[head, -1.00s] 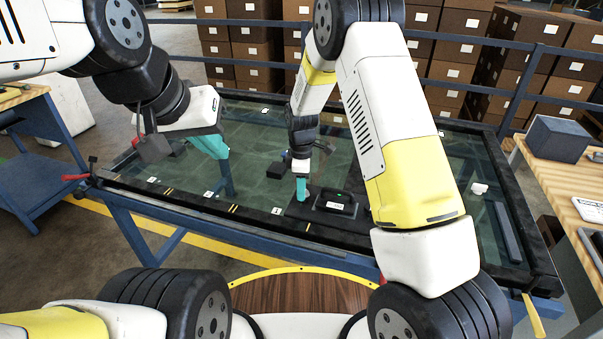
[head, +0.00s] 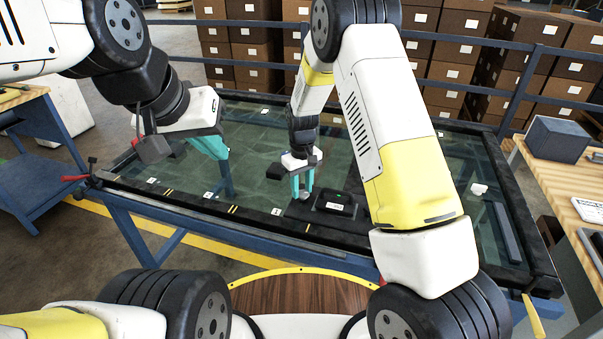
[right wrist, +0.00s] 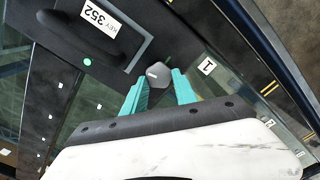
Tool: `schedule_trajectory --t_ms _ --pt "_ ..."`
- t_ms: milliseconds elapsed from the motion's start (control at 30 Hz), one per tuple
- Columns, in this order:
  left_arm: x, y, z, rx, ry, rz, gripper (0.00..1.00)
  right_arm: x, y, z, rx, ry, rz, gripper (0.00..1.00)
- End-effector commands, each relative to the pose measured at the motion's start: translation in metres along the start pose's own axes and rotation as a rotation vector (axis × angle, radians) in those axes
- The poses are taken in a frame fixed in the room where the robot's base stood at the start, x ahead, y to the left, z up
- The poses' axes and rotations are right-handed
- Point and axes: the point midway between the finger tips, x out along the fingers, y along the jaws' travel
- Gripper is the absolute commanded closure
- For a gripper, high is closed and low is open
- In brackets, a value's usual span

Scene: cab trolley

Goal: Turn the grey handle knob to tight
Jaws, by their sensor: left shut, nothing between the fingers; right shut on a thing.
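The grey knob (right wrist: 154,74) has a small white mark on its face, and a short green mark lies on the dark plate beside it. My right gripper (head: 302,190) points down and is shut on the knob, with a teal finger on either side, as the right wrist view (right wrist: 154,84) also shows. A black handle (head: 335,203) with a white label (right wrist: 101,19) stands beside the knob on the plate. My left gripper (head: 226,190) is shut and empty, over the left part of the glass panel, away from the knob.
The glass panel (head: 262,150) lies in a dark frame on a blue trolley (head: 190,217). A red clamp (head: 77,178) is at its left corner. A wooden bench (head: 553,185) with a grey-blue box (head: 556,139) is at the right. Stacked cartons (head: 455,72) stand behind a blue rail.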

Motion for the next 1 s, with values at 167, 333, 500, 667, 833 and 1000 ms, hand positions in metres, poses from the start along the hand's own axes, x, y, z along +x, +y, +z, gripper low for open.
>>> schedule_trajectory --t_ms 167,333,500,667,833,1000 --pt "0.0 0.0 0.0 0.0 0.0 0.0 1.0 -0.0004 0.0011 -0.0006 0.168 0.002 0.001 1.0" --pt "0.0 0.0 0.0 0.0 0.0 0.0 1.0 -0.0004 0.0022 -0.0003 0.329 0.002 0.002 1.0" --pt "0.0 0.0 0.0 0.0 0.0 0.0 1.0 -0.0003 0.0029 0.0001 0.49 0.002 0.001 1.0" --pt "0.0 0.0 0.0 0.0 0.0 0.0 1.0 -0.0004 0.0031 0.0004 0.642 0.002 0.001 1.0" --pt "0.0 0.0 0.0 0.0 0.0 0.0 1.0 -0.0004 0.0042 0.0011 0.805 0.002 0.001 1.0" --pt "0.0 0.0 0.0 0.0 0.0 0.0 1.0 -0.0005 0.0045 0.0017 0.966 0.002 0.001 1.0"
